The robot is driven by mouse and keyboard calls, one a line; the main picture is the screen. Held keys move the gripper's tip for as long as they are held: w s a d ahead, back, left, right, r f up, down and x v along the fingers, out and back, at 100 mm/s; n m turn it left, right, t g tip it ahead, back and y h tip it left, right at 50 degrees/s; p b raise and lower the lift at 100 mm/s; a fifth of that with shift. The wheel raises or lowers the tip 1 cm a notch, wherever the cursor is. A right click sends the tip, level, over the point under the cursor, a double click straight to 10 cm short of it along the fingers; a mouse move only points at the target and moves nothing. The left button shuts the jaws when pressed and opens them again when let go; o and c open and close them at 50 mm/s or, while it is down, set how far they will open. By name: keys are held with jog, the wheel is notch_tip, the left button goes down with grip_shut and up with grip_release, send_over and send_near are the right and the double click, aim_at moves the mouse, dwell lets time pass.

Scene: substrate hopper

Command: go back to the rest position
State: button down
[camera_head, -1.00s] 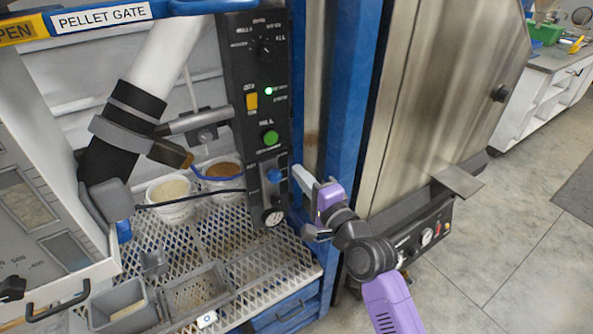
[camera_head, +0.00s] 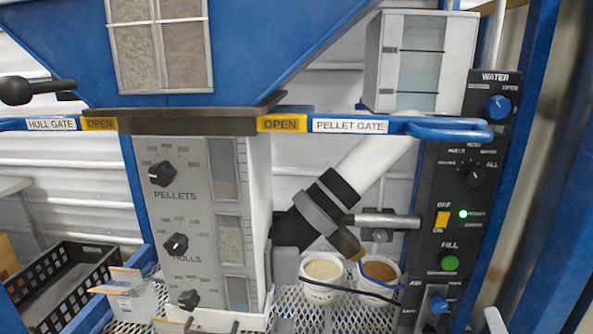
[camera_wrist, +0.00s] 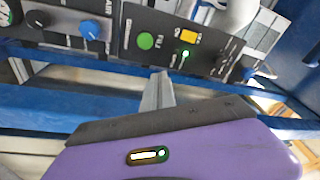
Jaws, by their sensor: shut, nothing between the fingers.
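My gripper (camera_wrist: 159,92) shows in the wrist view as grey fingers held together in front of its purple body. It is shut and empty. The fingers point toward the black control panel (camera_wrist: 130,33), which has a green FILL button (camera_wrist: 145,41), a blue knob (camera_wrist: 90,29) and a yellow switch (camera_wrist: 189,36). I cannot tell the exact gap between fingertips and panel. In the head view my arm is almost wholly out of frame; a pale piece at the bottom right edge may be part of my gripper.
The panel (camera_head: 455,215) stands right of the white chute (camera_head: 370,160). Two tubs, one with pale contents (camera_head: 323,268) and one with brown (camera_head: 380,271), sit on the mesh shelf. A blue gate rail (camera_head: 440,128) crosses above. A black crate (camera_head: 65,285) is at the lower left.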

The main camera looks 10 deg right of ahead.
jog(key=s+a+f+n+g+y, duration=0.1)
jog(key=s+a+f+n+y, duration=0.3)
jog(key=s+a+n, duration=0.4)
jog(key=s+a+f+n+g+y, duration=0.2)
jog(key=s+a+f+n+y, duration=0.2)
jog(key=s+a+n, duration=0.5)
jog(key=s+a, duration=0.6)
jog(key=s, duration=0.6)
jog(key=shift+f, duration=0.2)
